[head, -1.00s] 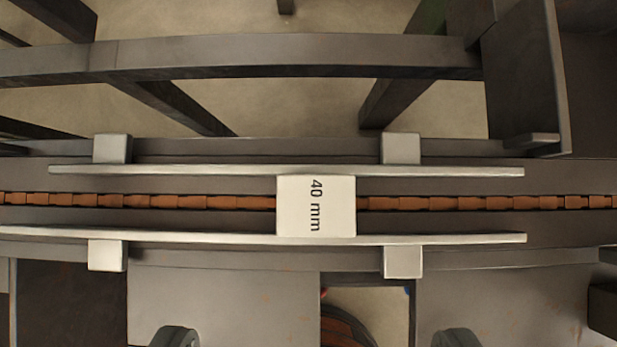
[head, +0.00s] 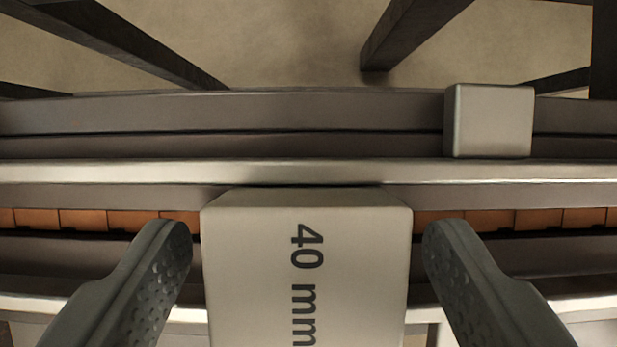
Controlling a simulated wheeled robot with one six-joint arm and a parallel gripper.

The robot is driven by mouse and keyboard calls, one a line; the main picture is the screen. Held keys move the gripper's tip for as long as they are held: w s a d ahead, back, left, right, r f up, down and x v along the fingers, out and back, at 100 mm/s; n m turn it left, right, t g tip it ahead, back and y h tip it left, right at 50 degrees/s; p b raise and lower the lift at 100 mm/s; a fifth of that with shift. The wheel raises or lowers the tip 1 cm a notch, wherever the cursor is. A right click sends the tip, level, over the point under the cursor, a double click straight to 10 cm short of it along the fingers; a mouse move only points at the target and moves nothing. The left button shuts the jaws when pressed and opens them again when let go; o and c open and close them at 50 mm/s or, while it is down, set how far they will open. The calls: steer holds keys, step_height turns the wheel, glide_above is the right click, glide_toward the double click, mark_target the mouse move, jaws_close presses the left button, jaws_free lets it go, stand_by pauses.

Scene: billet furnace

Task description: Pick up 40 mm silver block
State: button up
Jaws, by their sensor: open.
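The silver block (head: 350,260), marked "40 mm", sits on the conveyor between two metal guide rails, in the lower middle of the head view. Its lower part runs out of the picture. My gripper (head: 308,245) is open, with one dark, dimpled finger on the left of the block and one on the right. A narrow gap shows between each fingertip and the block's side. Whether the fingers are level with the block or above it is hard to tell.
The far guide rail (head: 120,172) runs across just behind the block. A metal bracket block (head: 493,121) stands behind that rail at right. The orange-brown chain (head: 85,219) runs along the conveyor on both sides of the block. Dark frame beams (head: 130,45) lie beyond.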

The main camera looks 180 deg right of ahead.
steer(key=shift+w+f, duration=0.2)
steer(key=shift+f, duration=0.3)
steer(key=shift+c, duration=0.4)
steer(key=shift+r, duration=0.1)
steer(key=c, duration=1.2)
